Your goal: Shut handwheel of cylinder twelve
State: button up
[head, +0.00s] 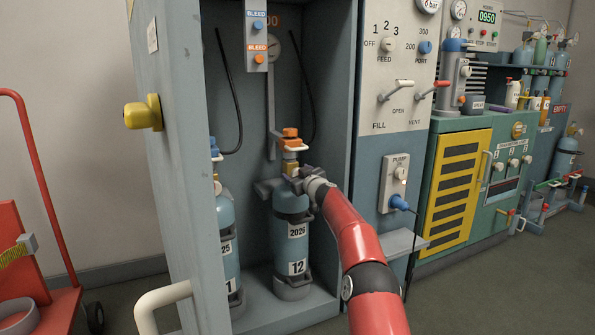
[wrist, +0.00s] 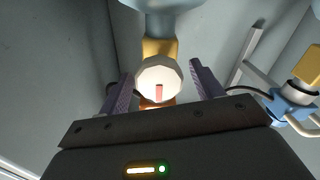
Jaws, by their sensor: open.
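Cylinder twelve (head: 292,242), blue with labels "2029" and "12", stands upright in the open cabinet. Its top carries a yellow valve body, a white ring and an orange cap (head: 290,134). In the wrist view, which is upside down, a pale faceted handwheel (wrist: 159,76) with a red mark faces me in front of the yellow valve body (wrist: 160,47). My gripper (wrist: 163,86) is open, one finger on each side of the handwheel; I cannot tell whether they touch it. In the head view my gripper (head: 300,182) is at the valve and hides the handwheel.
A neighbouring blue cylinder (head: 226,240) stands close on the left; a blue-and-yellow valve (wrist: 291,101) shows in the wrist view. The cabinet door (head: 170,90) stands open at left. A control panel (head: 393,70) and a pump socket (head: 396,182) are on the right.

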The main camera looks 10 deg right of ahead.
jog(key=c, duration=1)
